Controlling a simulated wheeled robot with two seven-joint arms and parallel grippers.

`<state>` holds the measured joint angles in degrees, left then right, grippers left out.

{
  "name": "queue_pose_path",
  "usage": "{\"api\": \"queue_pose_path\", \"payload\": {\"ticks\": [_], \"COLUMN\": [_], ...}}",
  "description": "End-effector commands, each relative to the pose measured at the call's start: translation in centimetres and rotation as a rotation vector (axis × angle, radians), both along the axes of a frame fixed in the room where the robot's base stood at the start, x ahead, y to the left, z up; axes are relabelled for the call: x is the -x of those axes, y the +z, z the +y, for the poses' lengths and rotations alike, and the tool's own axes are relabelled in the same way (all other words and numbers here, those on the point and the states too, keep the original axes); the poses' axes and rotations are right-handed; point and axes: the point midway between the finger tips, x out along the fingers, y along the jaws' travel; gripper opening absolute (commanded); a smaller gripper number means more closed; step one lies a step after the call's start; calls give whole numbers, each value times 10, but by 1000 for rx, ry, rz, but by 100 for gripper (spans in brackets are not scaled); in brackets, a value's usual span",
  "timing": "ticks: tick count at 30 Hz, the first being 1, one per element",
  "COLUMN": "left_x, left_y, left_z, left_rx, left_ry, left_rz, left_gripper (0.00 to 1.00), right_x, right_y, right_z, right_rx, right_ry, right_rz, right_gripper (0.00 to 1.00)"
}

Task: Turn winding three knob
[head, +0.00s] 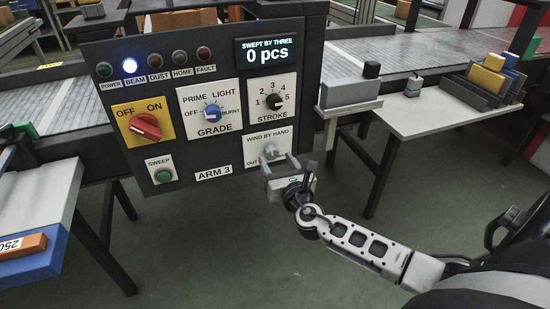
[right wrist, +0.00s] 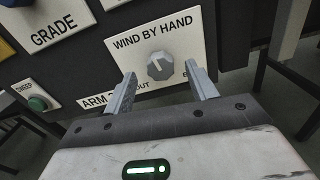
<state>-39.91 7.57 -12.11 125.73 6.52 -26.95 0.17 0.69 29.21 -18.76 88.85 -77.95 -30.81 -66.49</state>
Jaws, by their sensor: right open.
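The control panel (head: 220,135) marked ARM 3 fills the middle of the head view. At its lower right is a white plate (head: 258,144) lettered WIND BY HAND, with a small grey knob (head: 270,152) on it. In the right wrist view the knob (right wrist: 160,66) is a ridged grey dial with a pale pointer mark directed up and slightly left. My right gripper (head: 283,162) is open in front of the plate. In the right wrist view its two fingers (right wrist: 160,88) stand either side of the knob, apart from it. My left gripper is not in view.
A display (head: 268,51) reads 0 pcs. A white table (head: 420,112) with blocks stands right; a conveyor (head: 400,50) runs behind.

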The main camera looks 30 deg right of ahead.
Motion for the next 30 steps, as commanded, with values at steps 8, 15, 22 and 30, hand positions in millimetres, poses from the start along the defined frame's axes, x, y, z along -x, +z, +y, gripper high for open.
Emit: {"api": "queue_pose_path", "payload": {"ticks": [8, 15, 22, 30], "left_x": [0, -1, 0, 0], "left_y": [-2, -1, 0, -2], "left_z": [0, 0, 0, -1], "left_rx": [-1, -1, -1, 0], "left_ry": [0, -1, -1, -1], "left_rz": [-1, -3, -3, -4], "left_gripper": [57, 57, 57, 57], "right_x": [-21, -21, -21, -21], "right_y": [-1, -1, -1, -1], "right_z": [-5, -5, -5, -5], "right_rx": [0, -1, -1, -24], "right_ry": [0, 1, 1, 1], "right_rz": [1, 1, 1, -5], "right_gripper": [57, 57, 12, 12]}}
